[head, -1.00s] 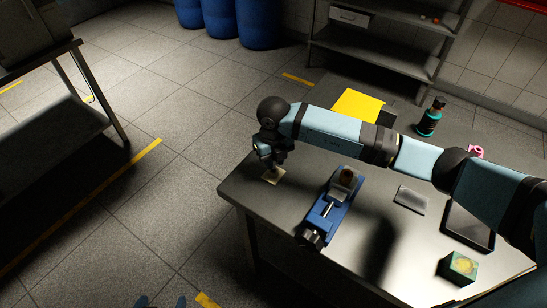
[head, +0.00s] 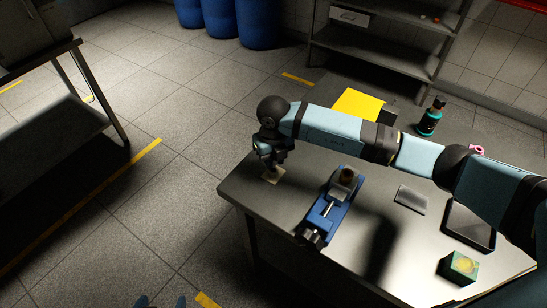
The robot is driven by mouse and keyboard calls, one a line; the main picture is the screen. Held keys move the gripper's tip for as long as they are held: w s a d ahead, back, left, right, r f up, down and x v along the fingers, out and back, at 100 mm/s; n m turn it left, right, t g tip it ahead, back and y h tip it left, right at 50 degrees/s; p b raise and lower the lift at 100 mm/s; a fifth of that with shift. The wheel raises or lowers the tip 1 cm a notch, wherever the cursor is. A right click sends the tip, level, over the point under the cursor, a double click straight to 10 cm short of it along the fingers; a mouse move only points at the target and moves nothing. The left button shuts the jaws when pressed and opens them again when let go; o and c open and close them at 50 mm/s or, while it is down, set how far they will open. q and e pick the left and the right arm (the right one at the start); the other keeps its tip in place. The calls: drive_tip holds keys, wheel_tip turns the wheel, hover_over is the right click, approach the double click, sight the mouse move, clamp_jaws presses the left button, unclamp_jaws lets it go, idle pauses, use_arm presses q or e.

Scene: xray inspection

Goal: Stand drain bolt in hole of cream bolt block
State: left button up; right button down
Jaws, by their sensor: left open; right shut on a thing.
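The cream bolt block (head: 278,176) is a small, pale, flat piece near the left corner of the metal table. My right gripper (head: 271,164) points down right above it and is shut on the drain bolt. The bolt is almost wholly hidden by the fingers, and so is the hole in the block. I cannot tell whether the bolt is in the hole or just over it. My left gripper (head: 162,303) shows only as two bluish tips at the bottom edge. It is open, apart and empty, away from the table.
A blue vise (head: 327,212) stands just right of the block. A grey pad (head: 411,199), a dark tablet (head: 470,227), a green box (head: 459,267) and a teal bottle (head: 430,119) are further right on the metal table (head: 262,205). My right arm spans above the table.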

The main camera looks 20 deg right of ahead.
drive_tip(key=shift+f+b, duration=1.1)
drive_tip(key=shift+f, duration=0.3)
idle(0.3)
drive_tip(key=c, duration=0.9)
unclamp_jaws()
drive_tip(key=shift+r, duration=0.3)
wheel_tip(320, 180, up, 13)
drive_tip(key=shift+r+b, duration=0.2)
drive_tip(key=shift+b, duration=0.1)
